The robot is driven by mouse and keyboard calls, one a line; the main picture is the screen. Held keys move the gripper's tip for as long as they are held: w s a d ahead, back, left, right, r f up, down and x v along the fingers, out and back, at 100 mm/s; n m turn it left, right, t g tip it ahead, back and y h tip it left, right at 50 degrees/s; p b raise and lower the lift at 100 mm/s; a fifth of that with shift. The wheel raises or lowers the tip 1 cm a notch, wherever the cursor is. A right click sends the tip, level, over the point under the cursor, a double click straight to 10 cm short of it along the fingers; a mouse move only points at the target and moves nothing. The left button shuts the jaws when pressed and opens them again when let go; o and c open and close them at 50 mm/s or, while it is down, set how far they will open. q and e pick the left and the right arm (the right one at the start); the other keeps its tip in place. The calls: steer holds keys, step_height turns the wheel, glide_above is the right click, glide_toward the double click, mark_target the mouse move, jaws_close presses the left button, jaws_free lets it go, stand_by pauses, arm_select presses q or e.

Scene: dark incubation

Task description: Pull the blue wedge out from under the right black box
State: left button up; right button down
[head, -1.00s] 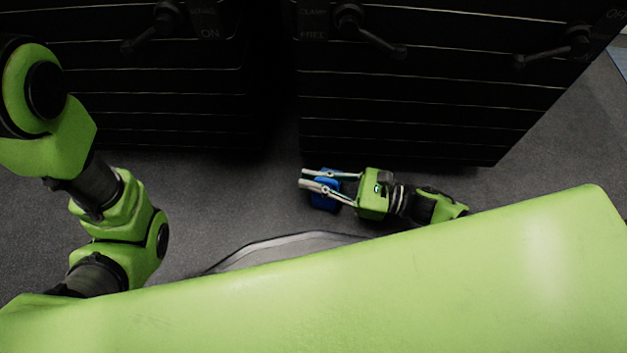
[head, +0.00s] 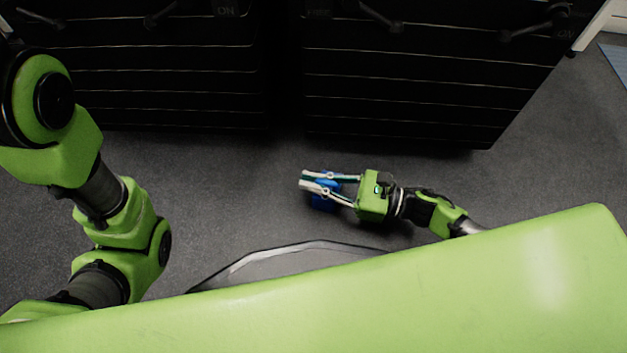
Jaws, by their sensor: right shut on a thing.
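The blue wedge (head: 325,203) is between the fingers of my right gripper (head: 314,182), which is shut on it. The wedge is low over the grey floor; I cannot tell whether it touches it. It is in front of the right black box (head: 410,95), with a strip of bare floor between them. The fingers hide part of the wedge. My left arm is at the left of the head view, but its gripper is out of the picture.
A second black box (head: 170,85) stands to the left, with a dark narrow gap between the two. Both have levers on their fronts. The grey floor (head: 230,185) in front of them is clear. A white leg (head: 590,32) and a blue mat (head: 616,62) show at the top right.

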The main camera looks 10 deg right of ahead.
mark_target(338, 189)
steer(key=shift+f, duration=0.1)
steer(key=c, duration=2.1)
jaws_free()
steer(key=v, duration=1.1)
steer(key=shift+s+d, duration=0.25)
steer(key=shift+d, duration=0.2)
